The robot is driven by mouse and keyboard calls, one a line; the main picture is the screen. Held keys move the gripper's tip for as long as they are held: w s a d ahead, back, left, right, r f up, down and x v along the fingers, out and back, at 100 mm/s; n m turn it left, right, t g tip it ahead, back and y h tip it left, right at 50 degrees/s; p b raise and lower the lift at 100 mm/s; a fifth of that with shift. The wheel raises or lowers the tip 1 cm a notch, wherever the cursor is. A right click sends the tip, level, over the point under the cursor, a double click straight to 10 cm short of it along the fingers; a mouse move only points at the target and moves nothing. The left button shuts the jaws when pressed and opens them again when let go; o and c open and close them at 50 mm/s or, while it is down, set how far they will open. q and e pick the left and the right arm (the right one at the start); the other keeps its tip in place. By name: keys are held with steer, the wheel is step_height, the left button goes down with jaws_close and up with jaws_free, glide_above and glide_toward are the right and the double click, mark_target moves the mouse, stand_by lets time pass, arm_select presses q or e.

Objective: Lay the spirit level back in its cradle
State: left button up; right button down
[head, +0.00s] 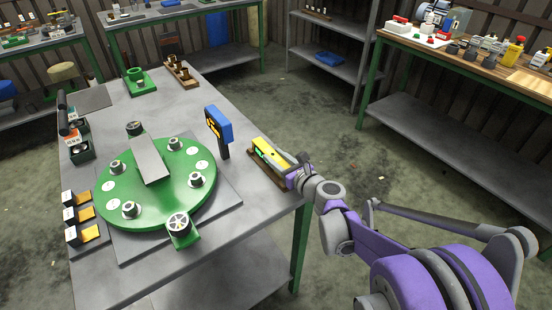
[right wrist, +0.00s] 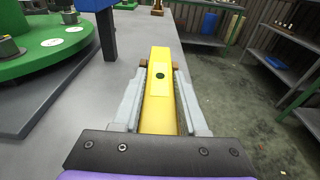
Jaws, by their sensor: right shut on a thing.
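The yellow spirit level (head: 268,151) is at the right edge of the near table, and it runs lengthwise away from me in the right wrist view (right wrist: 158,88). My right gripper (head: 284,165) is shut on it, with one grey finger along each side. The brown wooden cradle (head: 262,175) lies under the level on the table top. In the right wrist view, bits of the cradle (right wrist: 144,63) show on both sides of the level's far end. The level lines up with the cradle; I cannot tell whether it rests on its bottom. My left gripper is not in view.
A blue-headed tool on a dark post (head: 219,130) stands just left of the level. A green round turntable (head: 120,195) with several fittings fills the table's middle. The table's right edge is close to the cradle. Shelves and other benches stand farther back.

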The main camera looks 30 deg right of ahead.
steer(key=shift+c, duration=2.2)
jaws_free()
steer(key=shift+s+r, duration=0.1)
steer(key=shift+r, duration=0.05)
steer(key=s, duration=0.4)
steer(key=s+r+p, duration=0.1)
steer(key=s, duration=0.2)
steer(key=s+d, duration=0.1)
steer(key=s, duration=0.3)
steer(key=shift+s+r, duration=0.35)
